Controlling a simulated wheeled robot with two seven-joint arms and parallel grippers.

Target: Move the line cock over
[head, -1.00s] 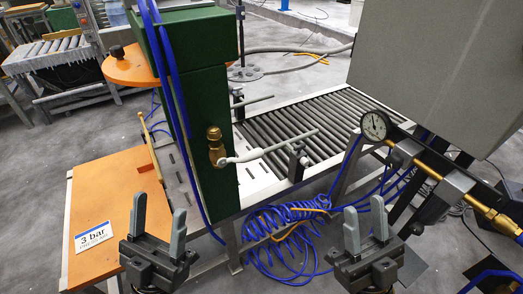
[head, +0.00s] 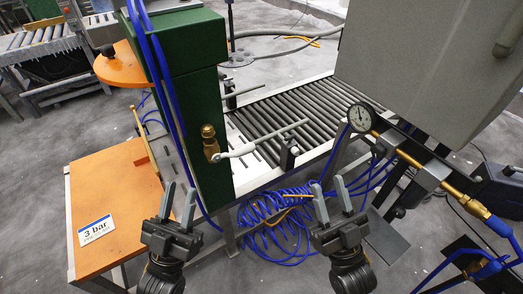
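A brass cock-like fitting (head: 210,142) sits on the green column, with a long pale lever (head: 262,140) reaching right from it. A brass air line (head: 408,157) with a gauge (head: 361,117) runs down to the right through a grey block (head: 433,175). I cannot tell for certain which fitting is the line cock. My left gripper (head: 178,198) is open and empty, below and left of the brass fitting. My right gripper (head: 330,190) is open and empty, in front of the blue coiled hose and left of the air line. Neither touches anything.
An orange table (head: 112,205) with a "3 bar" card (head: 97,230) stands at left. A roller conveyor (head: 300,118) runs behind the lever. Blue coiled hose (head: 270,215) hangs below it. A big grey cabinet (head: 420,60) blocks the upper right. More brass and blue hose fittings (head: 478,268) show lower right.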

